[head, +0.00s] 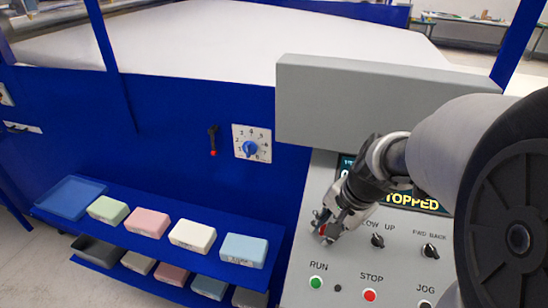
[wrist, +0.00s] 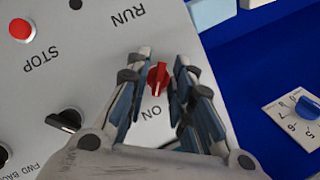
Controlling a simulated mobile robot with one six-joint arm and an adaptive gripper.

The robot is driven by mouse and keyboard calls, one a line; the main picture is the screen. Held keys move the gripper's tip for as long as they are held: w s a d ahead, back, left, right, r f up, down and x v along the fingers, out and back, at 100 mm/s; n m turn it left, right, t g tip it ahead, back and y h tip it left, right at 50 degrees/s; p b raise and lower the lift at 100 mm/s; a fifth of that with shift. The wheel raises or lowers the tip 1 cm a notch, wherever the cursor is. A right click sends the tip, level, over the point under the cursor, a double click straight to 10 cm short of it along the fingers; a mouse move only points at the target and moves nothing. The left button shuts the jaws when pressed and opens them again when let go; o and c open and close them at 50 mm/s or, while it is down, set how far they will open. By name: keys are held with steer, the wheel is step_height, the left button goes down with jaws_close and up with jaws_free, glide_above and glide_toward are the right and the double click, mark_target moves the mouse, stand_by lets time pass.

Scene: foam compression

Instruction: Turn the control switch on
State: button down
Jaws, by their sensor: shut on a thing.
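The control switch is a red rotary knob (wrist: 157,78) on a grey control panel (wrist: 95,75), with an ON label beside it in the wrist view. My gripper (wrist: 160,62) is shut on the knob, one finger on either side. The knob's pointer line runs roughly along the fingers. In the head view, my gripper (head: 327,220) reaches down to the panel and partly covers the red knob (head: 322,230). The panel display (head: 415,200) reads STOPPED, its left part hidden by my arm.
Near the knob are a green RUN button (head: 316,282), a red STOP button (head: 370,295) and black knobs (head: 378,241) (head: 430,251). A blue numbered dial (head: 250,148) is on the blue machine wall. Foam blocks (head: 192,235) sit on a blue shelf at left.

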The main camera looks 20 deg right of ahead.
steer(key=shift+m, duration=0.4)
steer(key=c, duration=1.7)
jaws_free()
step_height(320, 180, up, 10)
